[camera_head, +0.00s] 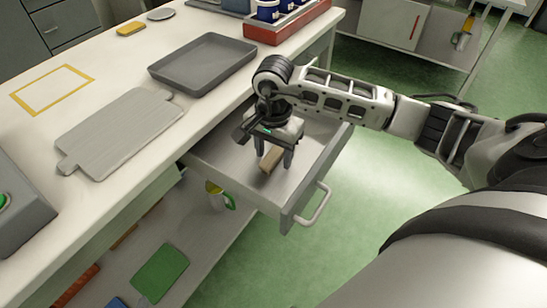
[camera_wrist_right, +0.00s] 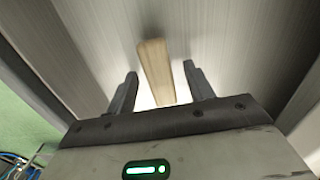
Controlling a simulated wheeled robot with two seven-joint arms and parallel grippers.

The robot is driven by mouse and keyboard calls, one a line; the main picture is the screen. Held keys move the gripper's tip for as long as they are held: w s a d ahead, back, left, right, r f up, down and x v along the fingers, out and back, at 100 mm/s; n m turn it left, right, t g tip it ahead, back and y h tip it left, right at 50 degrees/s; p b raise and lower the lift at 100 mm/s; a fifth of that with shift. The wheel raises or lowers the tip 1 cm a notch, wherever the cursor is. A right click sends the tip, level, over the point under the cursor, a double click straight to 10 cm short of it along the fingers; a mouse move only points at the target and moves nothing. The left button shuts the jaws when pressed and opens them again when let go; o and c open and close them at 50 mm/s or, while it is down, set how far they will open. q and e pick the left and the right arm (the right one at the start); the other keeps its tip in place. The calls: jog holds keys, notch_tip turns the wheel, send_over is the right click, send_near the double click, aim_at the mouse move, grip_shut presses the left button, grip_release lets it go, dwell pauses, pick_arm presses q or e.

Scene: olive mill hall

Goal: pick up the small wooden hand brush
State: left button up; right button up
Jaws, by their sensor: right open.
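The small wooden hand brush (camera_head: 270,160) lies in the open drawer (camera_head: 232,165) under the counter; only its light wooden back shows. My right gripper (camera_head: 273,160) is down inside the drawer, its two fingers open on either side of the brush. In the right wrist view the brush (camera_wrist_right: 156,72) runs lengthwise between the open fingertips of the gripper (camera_wrist_right: 161,78), with a gap on each side. I cannot tell how high the fingertips are above the drawer floor. My left gripper is not in view.
The drawer walls and its front with a metal handle (camera_head: 315,205) surround the right gripper. On the counter above are a grey tray (camera_head: 203,63), a grey board (camera_head: 125,130) and a red crate (camera_head: 285,27) with blue-labelled containers. A lower shelf holds a green board (camera_head: 160,273).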

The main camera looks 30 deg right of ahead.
aim_at(273, 153)
jog(key=c, duration=1.1)
jog(key=shift+r+p, duration=0.4)
jog(key=shift+p, duration=0.25)
notch_tip(273, 153, up, 3)
jog(key=shift+w+f, duration=0.1)
jog(key=s+a+r, duration=0.4)
jog(key=s+r, duration=0.1)
jog(key=s+a+r, duration=0.5)
jog(key=shift+s+a+b, duration=0.2)
jog(key=shift+a+b, duration=0.1)
